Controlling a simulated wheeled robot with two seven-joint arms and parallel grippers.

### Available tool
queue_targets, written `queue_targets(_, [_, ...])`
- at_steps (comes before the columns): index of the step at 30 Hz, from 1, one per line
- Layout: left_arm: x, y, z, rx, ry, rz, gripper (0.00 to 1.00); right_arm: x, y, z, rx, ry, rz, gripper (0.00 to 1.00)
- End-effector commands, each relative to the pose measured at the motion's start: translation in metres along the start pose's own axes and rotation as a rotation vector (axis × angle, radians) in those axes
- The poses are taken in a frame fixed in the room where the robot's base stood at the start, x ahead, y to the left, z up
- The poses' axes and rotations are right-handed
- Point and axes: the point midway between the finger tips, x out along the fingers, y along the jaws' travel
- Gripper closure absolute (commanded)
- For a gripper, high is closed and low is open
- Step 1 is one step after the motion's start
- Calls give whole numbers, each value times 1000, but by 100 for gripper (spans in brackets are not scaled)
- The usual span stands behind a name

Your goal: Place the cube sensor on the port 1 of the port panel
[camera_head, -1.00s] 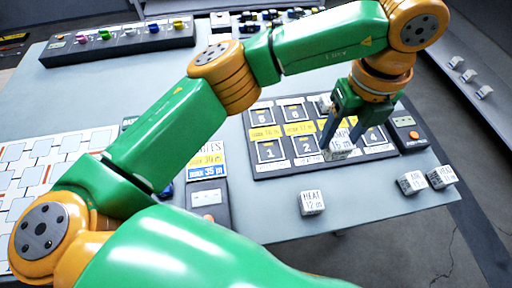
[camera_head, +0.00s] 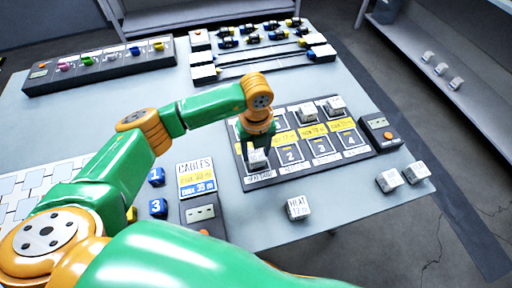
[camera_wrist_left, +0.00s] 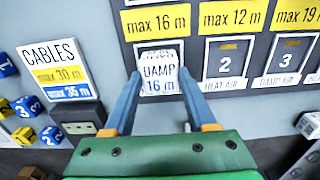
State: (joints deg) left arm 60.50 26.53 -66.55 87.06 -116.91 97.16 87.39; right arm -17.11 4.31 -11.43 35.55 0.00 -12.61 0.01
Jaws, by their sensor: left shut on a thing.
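My left gripper (camera_head: 256,148) is shut on a white cube sensor (camera_head: 257,159). In the left wrist view the cube (camera_wrist_left: 160,76) reads "DAMP 16 m" and sits between the two blue fingertips. The port panel (camera_head: 262,184) is dark with yellow labels and two rows of ports. The cube is over the front-left port, left of port 2 (camera_wrist_left: 227,62), and covers that port's number. I cannot tell whether it touches the panel. My right gripper is not in view.
Two cubes (camera_head: 308,111) (camera_head: 335,106) sit on the panel's back row. A "HEAT 12 m" cube (camera_head: 298,207) lies in front of the panel; two more (camera_head: 389,180) (camera_head: 416,172) are at the right edge. A cables sign (camera_head: 196,178) and blue cubes (camera_head: 157,208) are left.

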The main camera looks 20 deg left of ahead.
Motion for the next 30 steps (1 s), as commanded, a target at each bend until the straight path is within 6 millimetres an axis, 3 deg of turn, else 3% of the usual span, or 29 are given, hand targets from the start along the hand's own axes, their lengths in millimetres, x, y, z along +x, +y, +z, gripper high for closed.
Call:
queue_targets(6, [4, 0, 0, 0, 0, 0, 100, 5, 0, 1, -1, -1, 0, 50])
queue_targets(7, [4, 0, 0, 0, 0, 0, 41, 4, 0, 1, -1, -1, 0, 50])
queue_targets(10, [3, 0, 0, 0, 0, 0, 14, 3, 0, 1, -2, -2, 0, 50])
queue_targets(18, [2, 0, 0, 0, 0, 0, 14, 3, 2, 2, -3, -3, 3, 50])
queue_targets(22, [-8, -1, 0, 1, -1, -2, 14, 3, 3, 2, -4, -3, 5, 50])
queue_targets(30, [-79, -2, 0, 1, -4, -5, 14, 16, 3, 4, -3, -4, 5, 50])
